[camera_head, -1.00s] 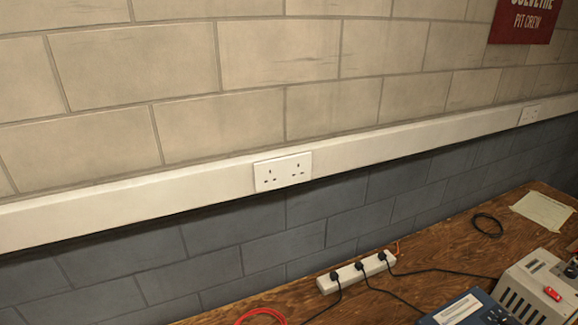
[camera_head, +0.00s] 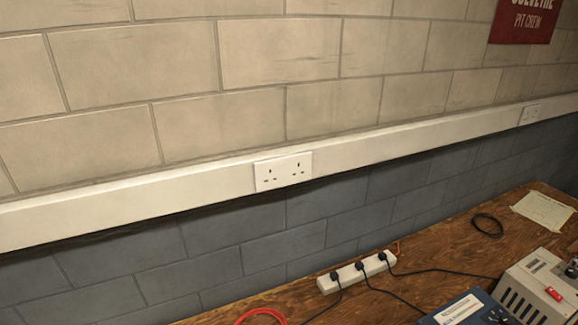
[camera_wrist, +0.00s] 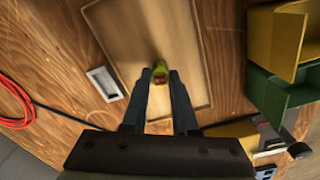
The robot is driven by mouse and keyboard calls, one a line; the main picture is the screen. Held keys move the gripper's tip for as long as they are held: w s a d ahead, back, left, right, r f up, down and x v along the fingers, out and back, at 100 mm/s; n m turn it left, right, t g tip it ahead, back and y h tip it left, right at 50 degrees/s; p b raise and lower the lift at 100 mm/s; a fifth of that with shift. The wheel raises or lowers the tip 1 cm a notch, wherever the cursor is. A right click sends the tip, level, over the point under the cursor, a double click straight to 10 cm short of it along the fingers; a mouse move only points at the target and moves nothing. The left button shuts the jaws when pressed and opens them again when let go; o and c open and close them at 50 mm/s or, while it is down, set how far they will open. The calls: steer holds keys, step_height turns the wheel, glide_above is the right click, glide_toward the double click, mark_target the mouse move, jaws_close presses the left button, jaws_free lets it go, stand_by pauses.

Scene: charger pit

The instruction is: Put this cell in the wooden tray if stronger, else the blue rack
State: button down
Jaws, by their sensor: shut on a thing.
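In the wrist view my gripper (camera_wrist: 159,82) is shut on a small yellow-green cell (camera_wrist: 160,66) with a dark red patch, held between the fingertips. The shallow wooden tray (camera_wrist: 204,62), pale with a raised rim, lies below and beyond the fingertips. The cell shows against the tray's inner floor. I cannot tell how high it is above it, or whether it touches. The blue rack is not recognisable in either view. No strength reading is legible.
A small pale rectangular fitting (camera_wrist: 105,83) lies left of the tray, near a red cable (camera_wrist: 14,95). Yellow (camera_wrist: 272,45) and green (camera_wrist: 275,100) bins stand at the right. The head view shows a power strip (camera_head: 355,271) and a grey device (camera_head: 540,285) on the bench.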

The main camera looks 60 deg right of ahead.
steer(key=shift+f, duration=0.25)
steer(key=c, duration=0.6)
jaws_free()
steer(key=shift+r, duration=0.15)
steer(key=shift+r+p, duration=3.4)
steer(key=shift+p, duration=0.45)
steer(key=shift+w, duration=0.1)
